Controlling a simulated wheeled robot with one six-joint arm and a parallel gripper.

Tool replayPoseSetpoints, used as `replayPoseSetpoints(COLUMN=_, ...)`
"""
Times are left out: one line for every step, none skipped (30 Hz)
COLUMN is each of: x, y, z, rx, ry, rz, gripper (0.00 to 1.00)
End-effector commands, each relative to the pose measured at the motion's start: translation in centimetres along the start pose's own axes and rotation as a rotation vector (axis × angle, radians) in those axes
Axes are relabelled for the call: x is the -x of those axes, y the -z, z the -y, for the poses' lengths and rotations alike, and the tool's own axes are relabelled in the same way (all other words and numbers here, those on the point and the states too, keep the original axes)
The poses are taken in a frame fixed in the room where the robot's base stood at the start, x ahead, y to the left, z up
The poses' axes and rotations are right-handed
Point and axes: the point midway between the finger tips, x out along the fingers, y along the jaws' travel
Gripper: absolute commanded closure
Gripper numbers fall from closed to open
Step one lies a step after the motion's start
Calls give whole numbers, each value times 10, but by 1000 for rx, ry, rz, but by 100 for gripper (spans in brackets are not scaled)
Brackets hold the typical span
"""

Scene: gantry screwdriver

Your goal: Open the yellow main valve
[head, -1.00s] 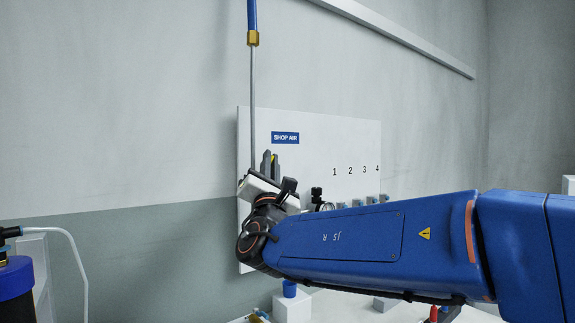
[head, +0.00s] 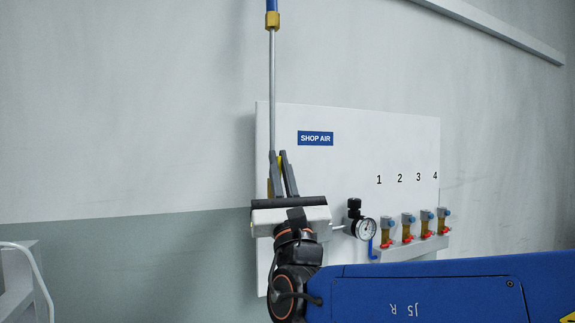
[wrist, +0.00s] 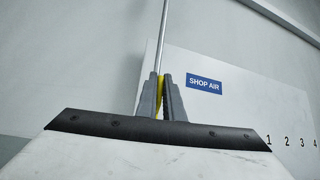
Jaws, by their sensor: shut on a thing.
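The yellow main valve handle (head: 282,160) shows as a thin yellow strip between the fingers of my gripper (head: 282,172), on the left part of the white SHOP AIR panel. In the wrist view the yellow handle (wrist: 160,84) is between the two grey fingers (wrist: 162,98), which are closed on it. The handle looks upright, beside the grey vertical pipe (head: 272,90). The valve body is hidden behind my gripper and wrist.
The white panel (head: 350,135) carries a SHOP AIR sign (head: 316,138). To the right are a round gauge (head: 367,228), a black-topped fitting (head: 354,208) and several brass outlets with red levers (head: 407,228), numbered above. A white hose (head: 42,280) is at the lower left.

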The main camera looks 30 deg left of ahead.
Motion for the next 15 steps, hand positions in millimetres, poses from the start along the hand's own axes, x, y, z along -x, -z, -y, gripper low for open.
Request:
replayPoseSetpoints(x=-1, y=-1, z=0, rx=2, ry=-1, rz=1, gripper=100)
replayPoseSetpoints(x=-1, y=-1, z=0, rx=2, ry=-1, rz=2, gripper=100)
replayPoseSetpoints(x=-1, y=-1, z=0, rx=2, ry=-1, rz=2, gripper=100)
replayPoseSetpoints(x=-1, y=-1, z=0, rx=2, ry=-1, rz=2, gripper=100)
replayPoseSetpoints(x=-1, y=-1, z=0, rx=2, ry=-1, rz=2, gripper=100)
replayPoseSetpoints(x=-1, y=-1, z=0, rx=2, ry=-1, rz=2, gripper=100)
replayPoseSetpoints(x=-1, y=-1, z=0, rx=2, ry=-1, rz=2, gripper=100)
replayPoseSetpoints(x=-1, y=-1, z=0, rx=2, ry=-1, rz=2, gripper=100)
replayPoseSetpoints(x=-1, y=-1, z=0, rx=2, ry=0, rz=2, gripper=100)
replayPoseSetpoints(x=-1, y=-1, z=0, rx=2, ry=0, rz=2, gripper=100)
replayPoseSetpoints(x=-1, y=-1, z=0, rx=2, ry=0, rz=2, gripper=85)
replayPoseSetpoints(x=-1, y=-1, z=0, rx=2, ry=0, rz=2, gripper=76)
replayPoseSetpoints(x=-1, y=-1, z=0, rx=2, ry=0, rz=2, gripper=74)
replayPoseSetpoints(x=-1, y=-1, z=0, rx=1, ry=0, rz=2, gripper=74)
replayPoseSetpoints(x=-1, y=-1, z=0, rx=1, ry=0, rz=2, gripper=74)
